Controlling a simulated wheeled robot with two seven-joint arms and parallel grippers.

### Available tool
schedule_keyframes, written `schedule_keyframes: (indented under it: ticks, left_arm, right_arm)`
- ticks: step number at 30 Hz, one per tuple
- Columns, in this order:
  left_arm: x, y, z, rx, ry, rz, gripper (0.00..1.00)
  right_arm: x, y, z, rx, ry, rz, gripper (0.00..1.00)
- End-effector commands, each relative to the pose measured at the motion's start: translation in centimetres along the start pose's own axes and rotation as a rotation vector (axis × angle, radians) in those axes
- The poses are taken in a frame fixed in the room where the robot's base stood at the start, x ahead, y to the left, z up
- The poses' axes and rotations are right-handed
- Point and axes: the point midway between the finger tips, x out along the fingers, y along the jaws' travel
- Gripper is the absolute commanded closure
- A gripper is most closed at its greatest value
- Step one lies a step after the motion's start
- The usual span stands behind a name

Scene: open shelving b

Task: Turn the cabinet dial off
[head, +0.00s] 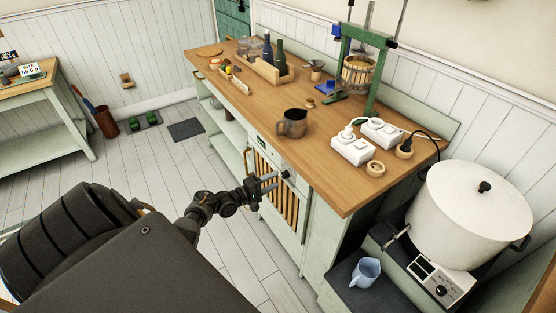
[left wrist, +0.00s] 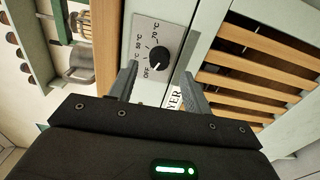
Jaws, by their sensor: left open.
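The cabinet dial is a black round knob (left wrist: 159,57) on a pale plate (left wrist: 147,33) printed with temperature marks and OFF, seen in the left wrist view. In the head view the knob (head: 286,174) is small on the front of the slatted cabinet (head: 262,212), under the worktop edge. My left gripper (head: 269,183) is in front of the cabinet beside the dial. In the left wrist view its open fingers (left wrist: 160,82) lie on either side below the knob, apart from it. My right gripper is not in view.
The wooden worktop (head: 228,65) above holds a dark jug (head: 292,123), white switch boxes (head: 352,148) and a green press (head: 378,65). A large white pot (head: 470,215) on a unit with its own knob stands at right. The floor (head: 150,165) left of the cabinet is mostly clear.

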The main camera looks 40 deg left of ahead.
Motion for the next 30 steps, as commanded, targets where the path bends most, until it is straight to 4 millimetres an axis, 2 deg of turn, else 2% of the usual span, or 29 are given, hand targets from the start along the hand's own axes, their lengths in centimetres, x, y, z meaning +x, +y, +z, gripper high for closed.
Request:
schedule_keyframes:
  ticks: [1,6,12,30]
  left_arm:
    - [-1.2,-0.1,0.1,0.001,0.0,-0.003,0.51]
    - [-4.5,-0.1,0.0,0.001,0.0,-0.002,0.51]
    - [-6.8,0.0,0.0,0.001,0.0,0.0,0.51]
    - [-7.3,0.0,0.0,0.001,-0.001,0.0,0.51]
  right_arm:
    - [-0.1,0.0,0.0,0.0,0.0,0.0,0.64]
    - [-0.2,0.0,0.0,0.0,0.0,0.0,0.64]
    - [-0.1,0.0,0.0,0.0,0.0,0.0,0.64]
    - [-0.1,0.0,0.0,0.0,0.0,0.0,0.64]
